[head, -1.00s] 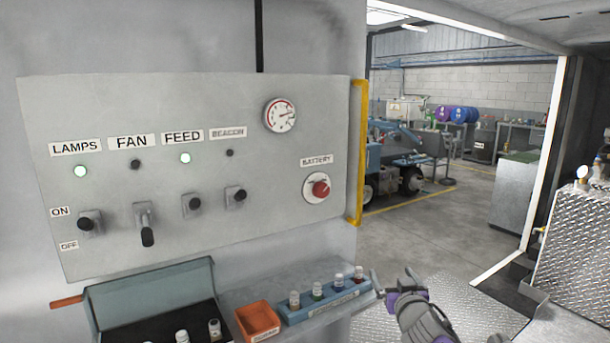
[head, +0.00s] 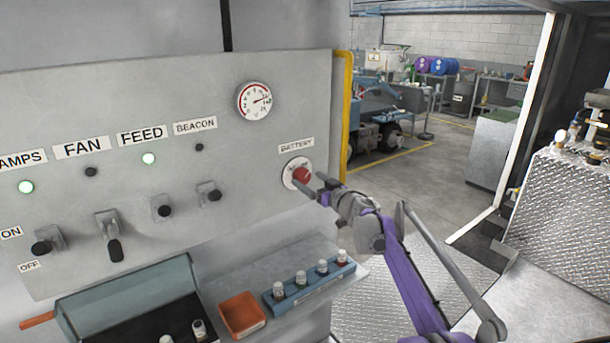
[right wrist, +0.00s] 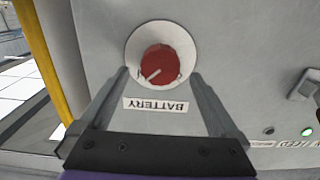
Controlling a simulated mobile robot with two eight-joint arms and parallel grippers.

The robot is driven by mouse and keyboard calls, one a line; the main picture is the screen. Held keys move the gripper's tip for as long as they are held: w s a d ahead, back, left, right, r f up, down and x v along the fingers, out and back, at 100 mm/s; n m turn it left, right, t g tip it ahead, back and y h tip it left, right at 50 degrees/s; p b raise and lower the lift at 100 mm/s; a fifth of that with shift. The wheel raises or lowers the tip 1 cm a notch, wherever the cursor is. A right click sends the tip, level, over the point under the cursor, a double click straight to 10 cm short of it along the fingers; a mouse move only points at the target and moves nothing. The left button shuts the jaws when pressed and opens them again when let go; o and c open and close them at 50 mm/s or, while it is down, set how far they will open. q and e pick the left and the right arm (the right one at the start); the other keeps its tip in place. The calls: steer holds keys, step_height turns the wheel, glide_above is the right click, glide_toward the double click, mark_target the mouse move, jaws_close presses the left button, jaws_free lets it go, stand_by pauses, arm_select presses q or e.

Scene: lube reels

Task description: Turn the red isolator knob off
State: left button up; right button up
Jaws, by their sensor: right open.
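The red isolator knob (head: 302,174) sits on a round white plate under the BATTERY label (head: 296,146), at the right end of the grey panel. In the right wrist view the knob (right wrist: 160,64) is face on, with a pale pointer line slanting across its front. My right gripper (head: 314,186) is open just in front of the knob. In the wrist view its two fingers (right wrist: 160,76) stand apart, one on each side of the knob's lower part; I cannot tell whether they touch it. My left gripper is not in view.
The panel also holds a gauge (head: 254,101), several black switches and lit LAMPS and FEED lights (head: 149,159). A yellow rail (head: 345,110) runs up the panel's right edge. Below are a blue vial rack (head: 310,286) and an orange tray (head: 241,314).

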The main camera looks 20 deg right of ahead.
mark_target(302, 176)
steer(key=shift+p+x, duration=0.3)
steer(key=shift+x, duration=1.2)
steer(key=shift+r, duration=0.1)
steer(key=c, duration=1.4)
